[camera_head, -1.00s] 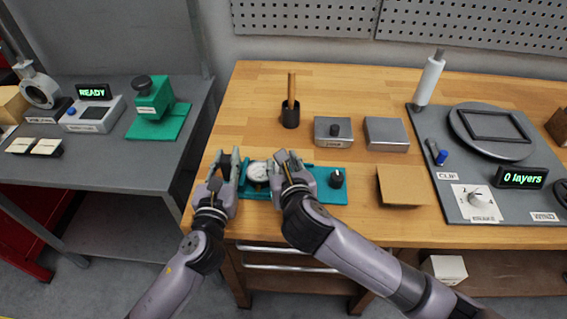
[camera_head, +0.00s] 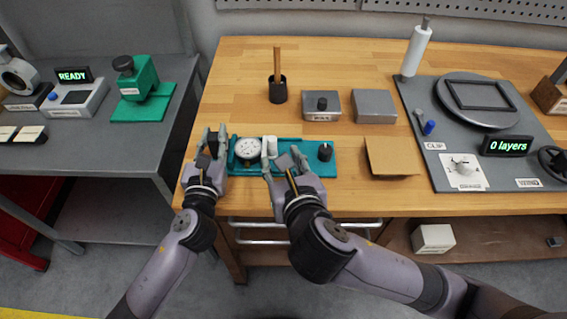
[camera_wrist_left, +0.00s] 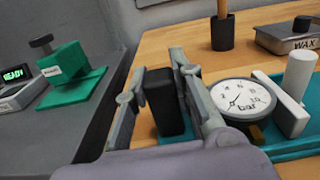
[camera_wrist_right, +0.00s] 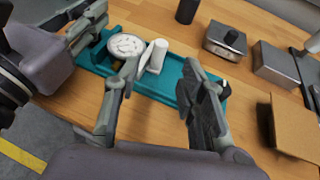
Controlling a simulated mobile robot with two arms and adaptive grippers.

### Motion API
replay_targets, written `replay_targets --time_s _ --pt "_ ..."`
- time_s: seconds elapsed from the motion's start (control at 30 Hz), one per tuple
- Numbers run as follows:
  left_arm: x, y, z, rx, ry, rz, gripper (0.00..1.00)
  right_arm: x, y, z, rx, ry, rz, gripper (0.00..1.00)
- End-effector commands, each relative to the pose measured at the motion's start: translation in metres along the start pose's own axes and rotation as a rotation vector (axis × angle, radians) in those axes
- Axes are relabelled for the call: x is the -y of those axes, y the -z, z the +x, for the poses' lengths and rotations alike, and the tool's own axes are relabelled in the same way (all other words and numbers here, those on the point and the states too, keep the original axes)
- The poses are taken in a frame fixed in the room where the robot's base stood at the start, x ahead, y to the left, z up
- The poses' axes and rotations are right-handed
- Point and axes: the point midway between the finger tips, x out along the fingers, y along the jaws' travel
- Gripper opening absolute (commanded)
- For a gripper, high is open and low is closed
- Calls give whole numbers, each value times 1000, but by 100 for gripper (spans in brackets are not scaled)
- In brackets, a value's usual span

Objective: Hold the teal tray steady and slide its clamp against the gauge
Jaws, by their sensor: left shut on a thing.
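The teal tray (camera_head: 318,171) lies near the table's front edge. The white round gauge (camera_head: 247,149) sits toward its left end, dial up. The pale clamp (camera_head: 269,147), a plate with a rounded post, stands just right of the gauge; its plate (camera_wrist_left: 282,104) is close to the gauge, but I cannot tell if they touch. My left gripper (camera_head: 213,150) is shut on a black block (camera_wrist_left: 163,102) at the tray's left end. My right gripper (camera_wrist_right: 160,85) is open over the tray, with one finger beside the clamp and nothing gripped between its fingers.
A black knob (camera_head: 325,152) stands at the tray's right end. Behind are a black cup with a stick (camera_head: 277,92), a WAX tin (camera_head: 322,105) and a grey box (camera_head: 374,105). A cardboard piece (camera_head: 391,157) lies to the right. A grey station (camera_head: 411,95) fills the table's right side.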

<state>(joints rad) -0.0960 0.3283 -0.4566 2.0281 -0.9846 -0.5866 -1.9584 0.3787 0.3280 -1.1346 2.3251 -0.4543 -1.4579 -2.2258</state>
Motion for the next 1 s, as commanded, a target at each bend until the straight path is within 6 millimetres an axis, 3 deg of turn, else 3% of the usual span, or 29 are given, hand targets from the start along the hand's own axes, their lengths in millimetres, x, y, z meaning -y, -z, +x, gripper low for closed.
replay_targets --time_s 0.13,0.47,0.5,0.83,1.0 --pt "0 -2 0 3 1 0 0 0 0 -9 -1 0 0 38" --pt "0 -2 0 3 1 0 0 0 0 -10 -1 1 -1 38" --pt "0 -2 0 3 1 0 23 0 0 -10 -1 1 -1 38" --pt "0 -1 0 1 0 0 45 0 0 -10 0 0 -1 38" --pt "0 0 0 1 0 0 46 0 0 -10 0 0 -1 38"
